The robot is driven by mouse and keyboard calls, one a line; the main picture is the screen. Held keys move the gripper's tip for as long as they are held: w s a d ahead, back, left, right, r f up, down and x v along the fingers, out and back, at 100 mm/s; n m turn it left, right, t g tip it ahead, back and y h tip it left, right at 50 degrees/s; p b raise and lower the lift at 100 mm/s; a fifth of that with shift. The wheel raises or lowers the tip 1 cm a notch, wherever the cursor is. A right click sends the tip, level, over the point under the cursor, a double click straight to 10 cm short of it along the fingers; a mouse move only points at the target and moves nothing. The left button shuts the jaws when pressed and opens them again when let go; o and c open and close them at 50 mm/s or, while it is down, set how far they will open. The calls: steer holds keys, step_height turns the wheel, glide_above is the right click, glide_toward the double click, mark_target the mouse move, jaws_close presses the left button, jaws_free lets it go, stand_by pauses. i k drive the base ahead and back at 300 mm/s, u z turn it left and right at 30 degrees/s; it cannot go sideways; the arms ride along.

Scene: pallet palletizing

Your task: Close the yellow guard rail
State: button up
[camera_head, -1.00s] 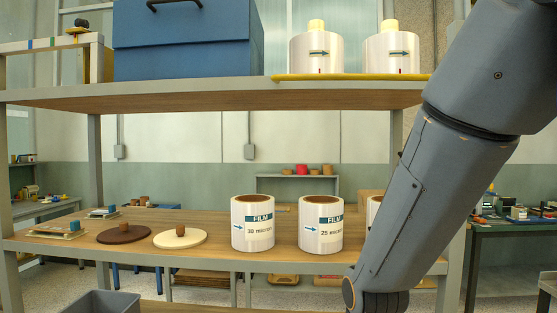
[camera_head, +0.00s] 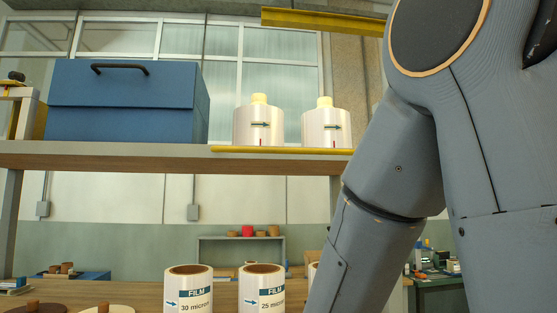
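I cannot tell whether this bar belongs to the rack or to the building behind. My grey arm fills the right side. My gripper is out of view, below the bottom edge.
A blue box (camera_head: 128,102) with a black handle stands on the upper shelf at left. On the lower shelf are labelled film rolls, one marked 30 micron (camera_head: 188,290) and one marked 25 micron (camera_head: 262,288). A green table (camera_head: 446,284) stands behind at right.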

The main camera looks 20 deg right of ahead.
mark_target(217, 149)
steer(key=u, duration=2.8)
steer(key=k, duration=1.55)
steer(key=z, duration=2.45)
